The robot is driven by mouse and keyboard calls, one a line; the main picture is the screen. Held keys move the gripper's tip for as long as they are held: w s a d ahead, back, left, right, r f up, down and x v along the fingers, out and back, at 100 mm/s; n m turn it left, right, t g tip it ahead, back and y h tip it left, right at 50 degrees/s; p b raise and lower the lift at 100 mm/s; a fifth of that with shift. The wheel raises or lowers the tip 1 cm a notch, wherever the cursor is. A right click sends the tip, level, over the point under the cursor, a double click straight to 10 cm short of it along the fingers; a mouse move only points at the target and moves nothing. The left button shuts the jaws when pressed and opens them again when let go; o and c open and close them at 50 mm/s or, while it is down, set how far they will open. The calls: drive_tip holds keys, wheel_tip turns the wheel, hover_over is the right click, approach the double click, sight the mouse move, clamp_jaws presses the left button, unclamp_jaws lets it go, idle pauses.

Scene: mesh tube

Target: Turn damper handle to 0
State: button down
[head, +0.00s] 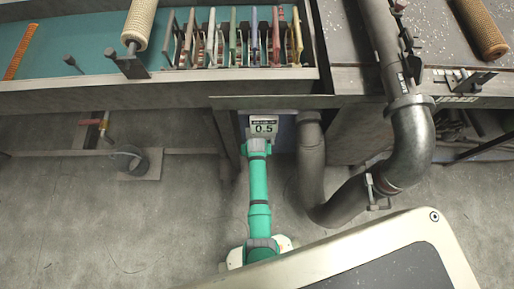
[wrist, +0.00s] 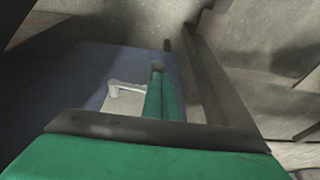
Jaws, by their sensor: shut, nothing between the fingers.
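A display panel (head: 264,126) on a box under the bench reads 0.5 in the head view. In the wrist view a pale lever (wrist: 127,86) stands out from a light plate (wrist: 122,103) on a blue-grey box (wrist: 75,80); it looks like the damper handle. My gripper (wrist: 158,68) is shut and empty, its green fingers side by side. Its tips are close to the lever's right end; I cannot tell whether they touch it. In the head view my green arm reaches the box just below the display, and the handle and fingertips are hidden there.
A curved grey pipe (head: 409,150) runs right of the box, with a clamp (head: 376,190) low on it. The bench edge (head: 150,98) overhangs above. A dark bar (wrist: 210,80) lies close right of my fingers. The concrete floor at left is mostly clear.

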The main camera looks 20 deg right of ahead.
drive_tip(key=shift+w+a+f, duration=0.1)
drive_tip(key=shift+a+f, duration=0.25)
drive_tip(key=shift+f, duration=0.3)
drive_tip(key=shift+r, duration=0.1)
drive_tip(key=w+a+v, duration=0.2)
drive_tip(key=v, duration=1.2)
drive_tip(key=shift+a+r, duration=0.3)
drive_tip(key=shift+r, duration=0.25)
drive_tip(key=shift+w, duration=0.1)
